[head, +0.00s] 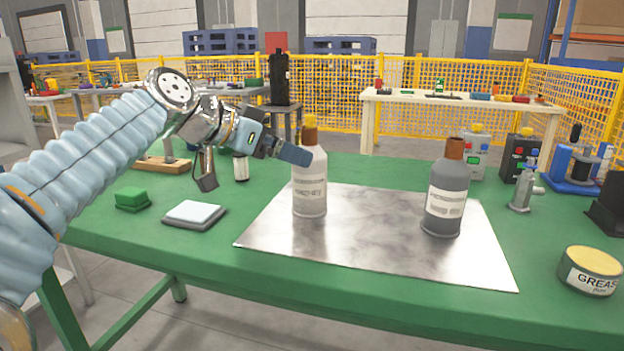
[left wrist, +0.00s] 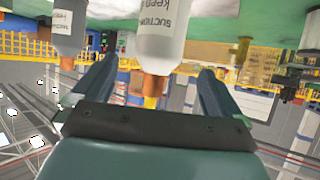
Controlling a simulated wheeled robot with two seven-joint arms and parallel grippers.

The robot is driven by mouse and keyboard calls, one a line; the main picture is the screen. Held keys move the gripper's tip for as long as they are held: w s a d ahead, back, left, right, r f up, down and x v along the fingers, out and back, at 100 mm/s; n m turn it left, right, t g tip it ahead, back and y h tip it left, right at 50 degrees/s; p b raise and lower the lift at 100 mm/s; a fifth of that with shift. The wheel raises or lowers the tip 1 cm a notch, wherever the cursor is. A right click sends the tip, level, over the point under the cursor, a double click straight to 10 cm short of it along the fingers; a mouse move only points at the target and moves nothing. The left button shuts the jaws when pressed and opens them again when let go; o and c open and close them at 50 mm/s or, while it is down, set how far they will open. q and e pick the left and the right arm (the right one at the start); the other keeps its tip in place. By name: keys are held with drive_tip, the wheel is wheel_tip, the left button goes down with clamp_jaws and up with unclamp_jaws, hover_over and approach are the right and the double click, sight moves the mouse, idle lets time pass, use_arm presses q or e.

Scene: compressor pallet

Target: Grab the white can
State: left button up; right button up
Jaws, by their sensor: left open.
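The white can (head: 310,188), bottle-shaped with a yellow-orange cap and a printed label, stands upright on the metal sheet. In the left wrist view, which is upside down, the white can (left wrist: 162,32) shows between my open fingers, its orange cap (left wrist: 154,88) pointing down. My left gripper (head: 253,166) is open and empty beside the can; one blue fingertip overlaps its left shoulder in the head view. I cannot tell whether they touch. A small white cylinder (head: 241,169) stands farther back, partly hidden by the gripper. My right gripper is not in view.
A grey bottle (head: 446,190) with a brown cap stands right on the metal sheet (head: 370,240). A yellow-topped grease tin (head: 590,270) is at the right edge. A green block (head: 132,198) and a white-topped pad (head: 195,213) lie left. The sheet's front is clear.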

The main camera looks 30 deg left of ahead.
sight(309, 171)
use_arm(q)
drive_tip(key=x, duration=0.7)
drive_tip(key=shift+w+d+f, duration=0.2)
drive_tip(key=shift+w+f, duration=0.05)
drive_tip(key=shift+f, duration=0.1)
drive_tip(key=shift+r, duration=0.1)
drive_tip(key=c, duration=1.4)
